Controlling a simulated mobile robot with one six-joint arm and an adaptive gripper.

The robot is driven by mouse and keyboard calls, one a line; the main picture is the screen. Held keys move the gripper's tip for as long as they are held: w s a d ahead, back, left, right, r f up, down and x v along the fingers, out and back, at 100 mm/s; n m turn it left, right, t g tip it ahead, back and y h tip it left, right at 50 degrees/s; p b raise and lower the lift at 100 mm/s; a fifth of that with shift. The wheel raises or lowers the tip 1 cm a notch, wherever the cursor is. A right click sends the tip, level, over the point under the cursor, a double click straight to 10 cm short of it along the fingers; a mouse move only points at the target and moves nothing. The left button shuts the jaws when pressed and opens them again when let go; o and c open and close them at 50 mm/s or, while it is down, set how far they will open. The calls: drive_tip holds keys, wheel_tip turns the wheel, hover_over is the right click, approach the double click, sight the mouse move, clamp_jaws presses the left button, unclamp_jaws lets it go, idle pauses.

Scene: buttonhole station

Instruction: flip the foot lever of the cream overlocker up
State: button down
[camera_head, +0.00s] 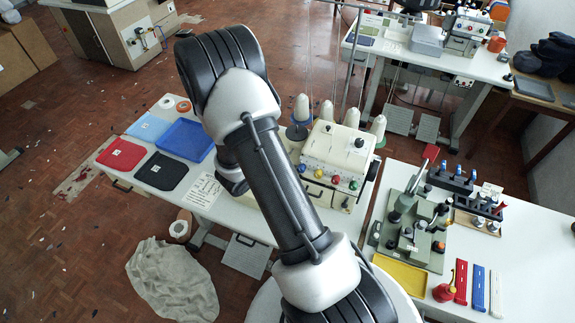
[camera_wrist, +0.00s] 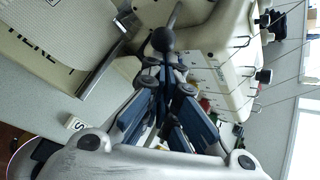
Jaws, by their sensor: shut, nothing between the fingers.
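The cream overlocker (camera_head: 332,158) stands on the white table in the head view, with coloured dials on its front and thread cones behind it. Its cream body (camera_wrist: 205,28) also fills the upper middle of the wrist view. In that view a black ball knob (camera_wrist: 163,39) on a thin grey rod, which looks like the foot lever, is just beyond my fingertips. My gripper (camera_wrist: 165,84) is shut and empty, its tips close to the knob; contact cannot be told. The lever and my fingertips are hidden behind my arm in the head view.
The right table holds a green machine (camera_head: 412,225), yellow tray (camera_head: 399,273) and red oiler (camera_head: 443,291).

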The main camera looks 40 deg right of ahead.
drive_tip(key=r+y+p, duration=0.1)
drive_tip(key=p, duration=0.1)
drive_tip(key=r+y+p, duration=0.1)
drive_tip(key=p, duration=0.2)
drive_tip(key=d+r+g+y+p, duration=0.1)
drive_tip(key=p, duration=0.1)
drive_tip(key=shift+w+r+p, duration=0.2)
drive_tip(key=shift+w+p, duration=0.05)
drive_tip(key=shift+p, duration=0.05)
drive_tip(key=shift+d+r, duration=0.1)
drive_tip(key=shift+r+p, duration=0.65)
drive_tip(key=shift+r, duration=0.1)
